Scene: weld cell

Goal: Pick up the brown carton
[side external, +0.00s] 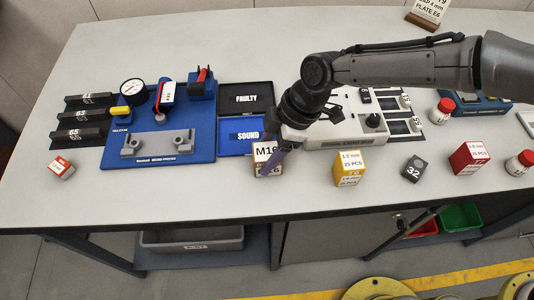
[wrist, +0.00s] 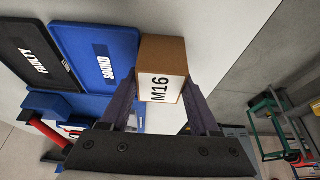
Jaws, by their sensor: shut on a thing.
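The brown carton (side external: 263,151) has a white M16 label and is near the front middle of the bench. The wrist view shows its brown top side and labelled face (wrist: 163,52). My gripper (side external: 270,163) comes down over the carton from above right. In the wrist view the two dark fingers of my gripper (wrist: 160,108) are on either side of the carton, shut on it.
The blue SOUND tray (side external: 236,150) and black FAULTY tray (side external: 262,88) lie just behind and left. A yellow carton (side external: 350,161), grey block (side external: 413,167) and red carton (side external: 469,157) stand to the right. A blue press fixture (side external: 200,150) is left. Front bench edge is close.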

